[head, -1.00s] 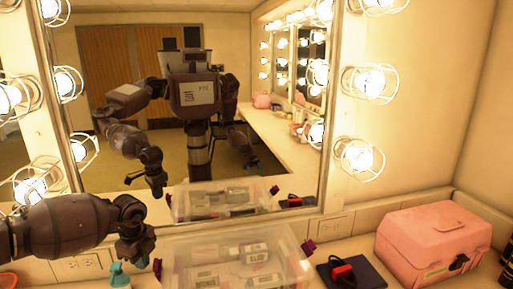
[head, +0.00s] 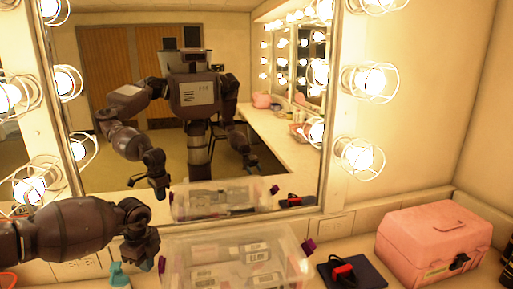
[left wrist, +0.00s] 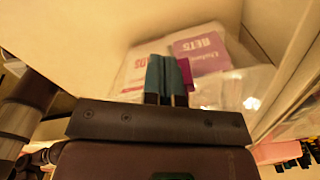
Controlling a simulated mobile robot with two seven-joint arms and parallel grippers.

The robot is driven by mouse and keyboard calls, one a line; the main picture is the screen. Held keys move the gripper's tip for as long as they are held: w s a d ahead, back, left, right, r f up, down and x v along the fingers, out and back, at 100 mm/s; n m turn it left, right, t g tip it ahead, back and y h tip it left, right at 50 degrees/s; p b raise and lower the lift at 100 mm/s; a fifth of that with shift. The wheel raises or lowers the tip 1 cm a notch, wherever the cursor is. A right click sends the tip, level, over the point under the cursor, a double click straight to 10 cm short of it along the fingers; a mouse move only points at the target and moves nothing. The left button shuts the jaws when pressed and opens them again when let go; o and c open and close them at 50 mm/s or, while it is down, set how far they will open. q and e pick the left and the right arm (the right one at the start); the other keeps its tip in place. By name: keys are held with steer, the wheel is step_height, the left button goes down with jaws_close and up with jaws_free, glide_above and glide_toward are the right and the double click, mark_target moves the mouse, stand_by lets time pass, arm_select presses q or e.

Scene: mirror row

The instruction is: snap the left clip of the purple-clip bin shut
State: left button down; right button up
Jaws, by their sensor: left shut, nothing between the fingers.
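The clear purple-clip bin (head: 235,240) stands on the counter before the mirror, with labelled packets inside. Its right purple clip (head: 309,247) sticks outward. Its left purple clip (head: 161,265) shows as a small strip at the left side, partly hidden by my gripper; I cannot tell its angle. My left gripper (head: 143,262) is shut and empty, beside the bin's left side. In the left wrist view its teal fingertips (left wrist: 167,72) are together, with the purple clip (left wrist: 187,74) just right of them; contact is unclear. My right gripper shows only as a dim mirror reflection.
A dark pad (head: 350,274) with a red-and-black item (head: 342,269) lies right of the bin. A pink case (head: 430,244) is farther right. The mirror (head: 230,110) rises behind the bin.

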step_height(320, 180, up, 5)
steer(key=p, duration=0.4)
steer(key=shift+f, duration=0.15)
stand_by(0.4)
steer(key=shift+w, duration=0.2)
